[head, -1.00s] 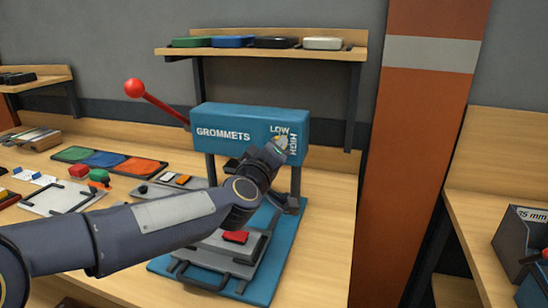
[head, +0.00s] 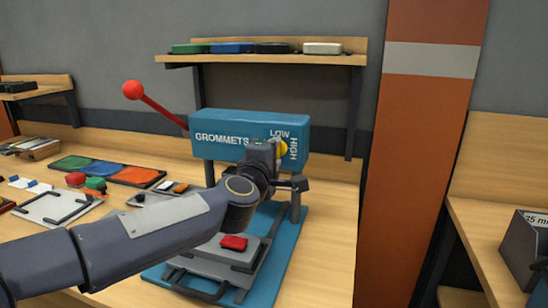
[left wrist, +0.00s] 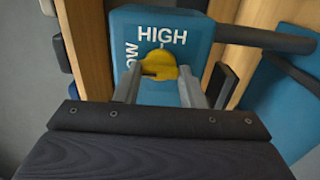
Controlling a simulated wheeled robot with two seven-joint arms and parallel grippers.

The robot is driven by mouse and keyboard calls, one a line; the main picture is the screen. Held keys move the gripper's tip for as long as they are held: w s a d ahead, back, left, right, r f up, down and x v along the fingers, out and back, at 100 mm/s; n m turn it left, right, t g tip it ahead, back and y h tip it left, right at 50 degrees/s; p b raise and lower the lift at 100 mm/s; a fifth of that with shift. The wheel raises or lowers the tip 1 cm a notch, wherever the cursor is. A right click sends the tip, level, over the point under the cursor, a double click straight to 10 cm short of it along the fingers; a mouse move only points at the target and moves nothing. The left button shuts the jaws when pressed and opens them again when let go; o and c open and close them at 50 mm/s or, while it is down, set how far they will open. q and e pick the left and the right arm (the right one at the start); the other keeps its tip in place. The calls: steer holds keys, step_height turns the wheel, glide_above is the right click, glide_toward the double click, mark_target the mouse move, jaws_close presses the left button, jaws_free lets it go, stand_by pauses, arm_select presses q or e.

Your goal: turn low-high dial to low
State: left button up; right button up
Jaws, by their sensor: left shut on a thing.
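The low-high dial is a yellow knob (head: 282,149) on the front of the blue GROMMETS press (head: 225,127), with LOW printed above it and HIGH to its right. In the left wrist view the yellow dial (left wrist: 160,66) sits between the two grey fingers of my left gripper (left wrist: 160,78), with HIGH above it and LOW at its left. My left gripper (head: 279,151) is shut on the dial. A thin mark shows between the dial and HIGH, but I cannot tell for sure where the dial points. My right gripper is in neither view.
A lever with a red ball (head: 132,90) sticks out left of the press. A red block (head: 234,242) lies on the press bed below my arm. Trays (head: 107,170) and small parts lie at left. An orange-brown pillar (head: 415,150) stands at right.

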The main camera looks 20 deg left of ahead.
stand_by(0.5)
arm_select(q)
steer(key=o, duration=1)
steer(key=shift+s+a, duration=0.15)
steer(key=shift+s, duration=3.75)
steer(key=s+a+f+m+g+h+p, duration=0.1)
steer(key=s+f+m+g+p, duration=0.2)
steer(key=s, duration=0.6)
steer(key=s+a+f+m+g+h+p, duration=0.1)
steer(key=s+f+m+g+p, duration=0.3)
steer(key=s+f+m, duration=0.3)
steer(key=s+a+f+m+g+h+p, duration=0.1)
steer(key=s+f+m+g+p, duration=0.2)
steer(key=s, duration=0.8)
step_height(320, 180, down, 3)
steer(key=shift+a+m+g, duration=0.15)
steer(key=shift+m+g, duration=1.05)
steer(key=shift+m, duration=0.3)
